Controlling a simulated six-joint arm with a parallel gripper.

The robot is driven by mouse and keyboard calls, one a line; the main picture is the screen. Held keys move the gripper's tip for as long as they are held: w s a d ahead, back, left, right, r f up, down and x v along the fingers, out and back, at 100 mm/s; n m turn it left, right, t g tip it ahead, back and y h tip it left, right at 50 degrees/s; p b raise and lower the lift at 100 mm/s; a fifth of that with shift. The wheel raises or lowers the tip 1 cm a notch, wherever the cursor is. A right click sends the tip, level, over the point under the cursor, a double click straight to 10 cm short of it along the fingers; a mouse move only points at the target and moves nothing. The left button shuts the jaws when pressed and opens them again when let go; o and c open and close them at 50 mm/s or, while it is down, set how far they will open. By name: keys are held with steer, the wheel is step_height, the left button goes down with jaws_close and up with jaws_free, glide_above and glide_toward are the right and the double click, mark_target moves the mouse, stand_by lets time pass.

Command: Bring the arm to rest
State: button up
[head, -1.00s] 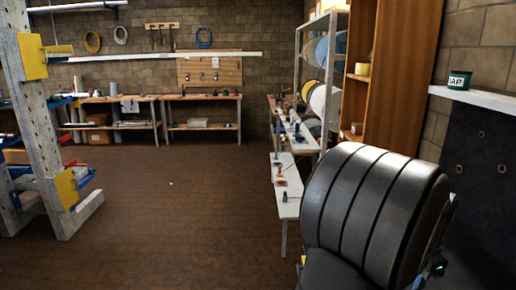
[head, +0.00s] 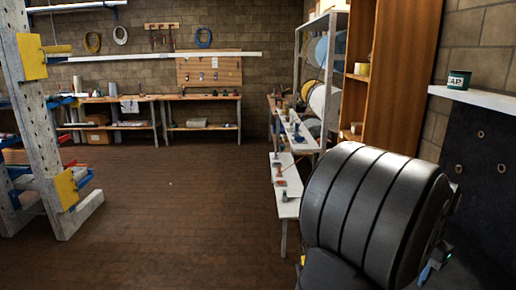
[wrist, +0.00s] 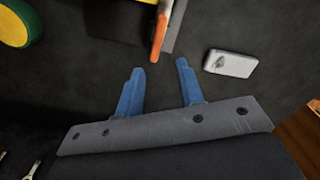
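My gripper (wrist: 160,70) shows in the wrist view with two blue fingers spread apart. Nothing is between the fingers; a dark grey surface (wrist: 165,95) lies beyond them.
In the wrist view, an orange strip (wrist: 160,32) lies beyond the fingertips, a pale grey block (wrist: 230,63) right of them and a green-and-yellow round thing (wrist: 17,25) at upper left. In the head view, a shelf rack (head: 322,75) stands behind my arm. The brick-patterned floor (head: 180,205) is clear.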

steer(key=f+n, duration=0.1)
steer(key=f, duration=0.1)
steer(key=f+n, duration=0.1)
steer(key=f, duration=0.2)
steer(key=f+n, duration=0.2)
steer(key=f, duration=0.1)
steer(key=shift+s+a, duration=0.35)
steer(key=shift+a, duration=0.05)
steer(key=shift+s+a+f, duration=0.1)
steer(key=shift+a+f, duration=0.05)
steer(key=shift+f, duration=0.2)
steer(key=o, duration=1.4)
steer(key=r, duration=0.1)
steer(key=r+n, duration=0.1)
steer(key=r, duration=0.1)
steer(key=d+r+n, duration=0.1)
steer(key=shift+w+d+r, duration=0.1)
steer(key=shift+w+r, duration=0.05)
steer(key=shift+w, duration=0.25)
steer(key=shift+o, duration=0.2)
step_height(320, 180, up, 14)
steer(key=a+n, duration=0.2)
steer(key=n, duration=0.4)
steer(key=f, duration=0.9)
steer(key=shift+s+d+f, duration=0.2)
steer(key=shift+s, duration=0.15)
